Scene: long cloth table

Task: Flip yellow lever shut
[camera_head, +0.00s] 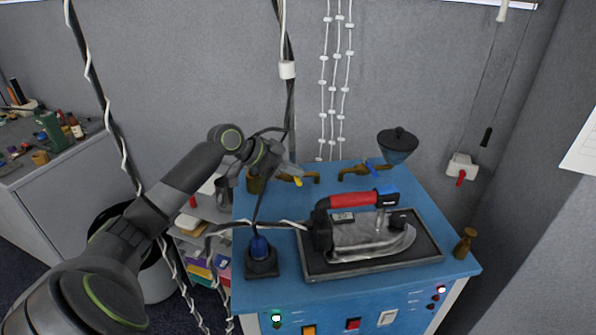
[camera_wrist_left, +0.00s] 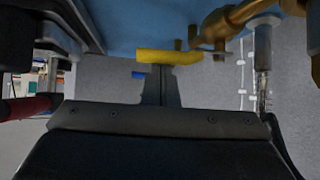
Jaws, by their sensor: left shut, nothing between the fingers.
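The yellow lever (camera_head: 297,181) sits on a brass tap (camera_head: 312,177) at the back left of the blue workbench (camera_head: 290,285). In the left wrist view the yellow lever (camera_wrist_left: 160,57) lies crosswise near the top centre, with brass valve parts (camera_wrist_left: 235,20) to its right. My left gripper (camera_head: 292,170) is shut and empty right at the lever. In the wrist view its fingers (camera_wrist_left: 160,80) reach up to the lever; I cannot tell whether they touch it. My right gripper is not in view.
A red-handled iron (camera_head: 365,235) lies on a dark tray (camera_head: 315,268) in front. A dark blue funnel-like vessel (camera_head: 398,152) stands at the back right. A cable crosses the bench's left side.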

